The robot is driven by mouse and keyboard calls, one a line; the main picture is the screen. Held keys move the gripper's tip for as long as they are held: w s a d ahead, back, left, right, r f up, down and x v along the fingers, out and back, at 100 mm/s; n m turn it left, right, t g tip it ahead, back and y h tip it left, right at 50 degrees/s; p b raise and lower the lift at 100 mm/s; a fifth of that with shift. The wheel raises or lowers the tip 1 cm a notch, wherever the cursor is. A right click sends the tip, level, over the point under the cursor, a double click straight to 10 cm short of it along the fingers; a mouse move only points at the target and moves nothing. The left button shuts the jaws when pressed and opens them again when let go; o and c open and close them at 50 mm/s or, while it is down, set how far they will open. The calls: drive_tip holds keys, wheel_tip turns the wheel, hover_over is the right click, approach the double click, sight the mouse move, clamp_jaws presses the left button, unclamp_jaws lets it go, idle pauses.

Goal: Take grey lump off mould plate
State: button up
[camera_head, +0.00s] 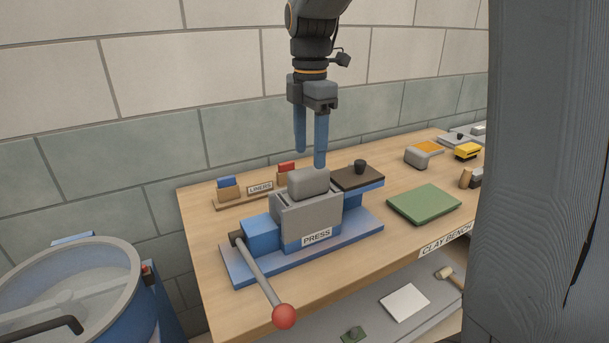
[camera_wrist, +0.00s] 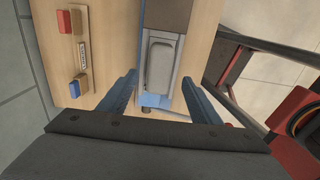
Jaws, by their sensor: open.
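A grey lump (camera_head: 308,183), a rounded block, sits on top of the grey mould of the press (camera_head: 309,219). In the wrist view the lump (camera_wrist: 160,65) shows from above, lying lengthwise in the mould. The mould plate under it is mostly hidden by the lump. My gripper (camera_head: 311,158) points down above the lump, open and empty, its blue fingers spread. In the wrist view my gripper (camera_wrist: 160,80) has one finger on each side of the lump's line, apart from it.
The press handle with a red knob (camera_head: 284,316) juts toward the front. A dark plate with a black knob (camera_head: 358,169) stands right of the mould. A liners rack (camera_head: 259,188) is behind. A green mat (camera_head: 424,203) lies right. A blue drum (camera_head: 75,295) stands left.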

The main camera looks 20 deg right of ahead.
sight(309, 169)
drive_tip(key=shift+f+p, duration=1.05)
drive_tip(key=shift+f, duration=2.7)
drive_tip(key=shift+a, duration=0.1)
clamp_jaws()
